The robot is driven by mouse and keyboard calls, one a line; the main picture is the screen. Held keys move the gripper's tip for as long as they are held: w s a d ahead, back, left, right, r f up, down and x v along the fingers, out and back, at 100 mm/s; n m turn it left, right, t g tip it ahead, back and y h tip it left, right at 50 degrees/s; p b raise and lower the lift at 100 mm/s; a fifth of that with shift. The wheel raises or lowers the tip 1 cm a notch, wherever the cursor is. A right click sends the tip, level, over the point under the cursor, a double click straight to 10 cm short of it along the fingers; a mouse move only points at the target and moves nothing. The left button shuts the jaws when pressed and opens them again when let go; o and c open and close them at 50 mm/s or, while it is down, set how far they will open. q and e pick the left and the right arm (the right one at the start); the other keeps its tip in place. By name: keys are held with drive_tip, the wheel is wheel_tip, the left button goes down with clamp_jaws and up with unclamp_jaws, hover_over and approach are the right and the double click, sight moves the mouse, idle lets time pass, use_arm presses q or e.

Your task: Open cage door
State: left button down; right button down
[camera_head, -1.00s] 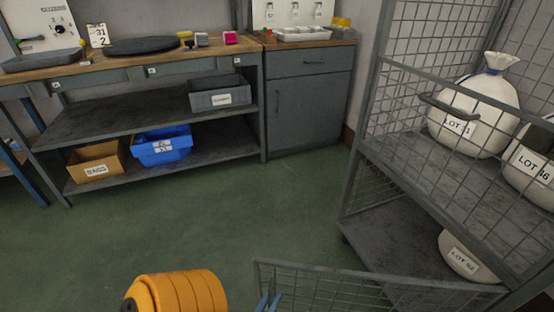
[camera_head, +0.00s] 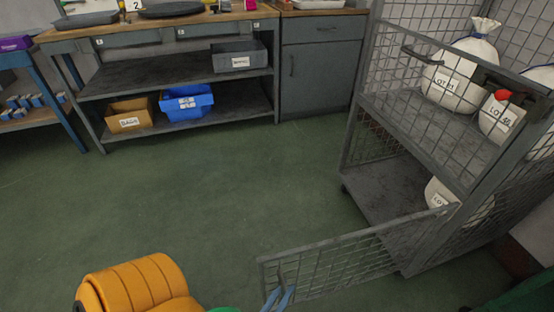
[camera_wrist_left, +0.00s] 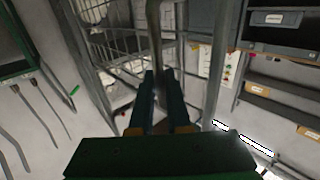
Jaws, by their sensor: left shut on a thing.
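The grey mesh cage (camera_head: 372,120) stands at the right in the head view. Its lower mesh door (camera_head: 335,262) stands swung out from the cage front, its free end toward the bottom middle. My left gripper (camera_head: 277,296), with blue fingers, is at that free end. In the left wrist view my left gripper (camera_wrist_left: 160,98) is shut on a vertical grey bar (camera_wrist_left: 155,40), apparently the door's handle. The yellow-orange left arm shows at the bottom left. My right gripper is not in view.
A workbench (camera_head: 170,72) and a grey cabinet (camera_head: 320,75) stand at the back. The green floor (camera_head: 200,190) between is clear.

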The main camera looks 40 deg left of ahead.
use_arm(q)
drive_tip(key=shift+d, duration=0.1)
drive_tip(key=c, duration=0.9)
unclamp_jaws()
drive_tip(key=shift+w, duration=0.1)
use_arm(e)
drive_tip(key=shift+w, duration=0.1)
use_arm(q)
drive_tip(key=s, duration=0.4)
drive_tip(key=s+d, duration=0.1)
drive_tip(key=s, duration=0.1)
drive_tip(key=shift+s+f+b, duration=0.1)
drive_tip(key=shift+s+b, duration=0.05)
drive_tip(key=shift+b, duration=0.2)
drive_tip(key=shift+s+d, duration=0.15)
drive_tip(key=shift+s, duration=0.25)
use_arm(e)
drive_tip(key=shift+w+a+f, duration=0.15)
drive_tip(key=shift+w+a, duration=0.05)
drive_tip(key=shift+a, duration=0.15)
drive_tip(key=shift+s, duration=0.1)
